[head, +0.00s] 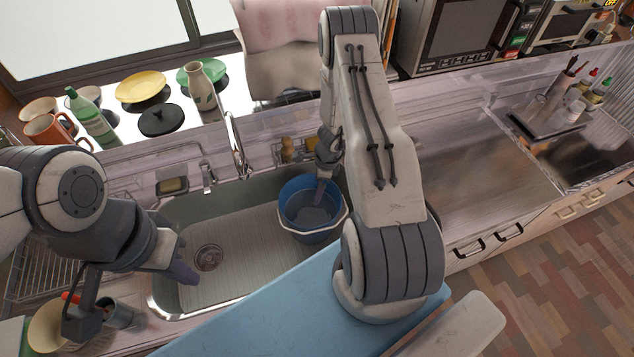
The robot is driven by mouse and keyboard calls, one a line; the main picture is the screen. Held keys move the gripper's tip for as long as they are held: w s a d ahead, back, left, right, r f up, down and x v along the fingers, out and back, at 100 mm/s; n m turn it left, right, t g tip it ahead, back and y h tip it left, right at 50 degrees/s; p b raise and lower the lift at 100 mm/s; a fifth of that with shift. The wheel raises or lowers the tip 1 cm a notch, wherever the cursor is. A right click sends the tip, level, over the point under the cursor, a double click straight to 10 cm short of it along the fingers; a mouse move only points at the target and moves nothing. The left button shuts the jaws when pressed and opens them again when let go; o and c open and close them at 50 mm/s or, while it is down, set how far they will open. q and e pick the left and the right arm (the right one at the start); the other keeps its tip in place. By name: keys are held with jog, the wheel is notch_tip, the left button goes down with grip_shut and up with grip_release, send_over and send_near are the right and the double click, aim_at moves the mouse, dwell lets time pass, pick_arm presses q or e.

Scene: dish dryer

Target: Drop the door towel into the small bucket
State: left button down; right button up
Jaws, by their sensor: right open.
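The small blue bucket (285,209) with a pale rim stands upright in the right part of the sink. My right gripper (320,193) reaches down at the bucket's opening and is open, with its arm covering part of the view. Something grey-blue shows inside the bucket; I cannot tell whether it is cloth or the bucket's bottom. I cannot pick out a door towel for certain. A pink cloth (283,22) hangs at the back, behind the counter. My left gripper (186,258) is over the left part of the sink, empty, with its fingers apart.
The sink (240,250) is otherwise clear around its drain. The faucet (238,150) rises behind it. A green bottle (92,122), a yellow plate (141,86) and a vase (201,88) stand at the back left. Bare counter (480,165) lies to the right.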

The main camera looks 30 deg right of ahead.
pick_arm(q)
jog(key=shift+r+p, duration=0.35)
jog(key=shift+r, duration=0.45)
pick_arm(e)
jog(key=shift+r, duration=0.3)
pick_arm(q)
jog(key=shift+r+p, duration=1.1)
jog(key=shift+p, duration=0.05)
pick_arm(e)
notch_tip(320, 180, up, 10)
jog(key=s+d, duration=0.1)
jog(key=shift+d+r, duration=0.15)
jog(key=shift+d, duration=0.05)
jog(key=shift+r, duration=0.1)
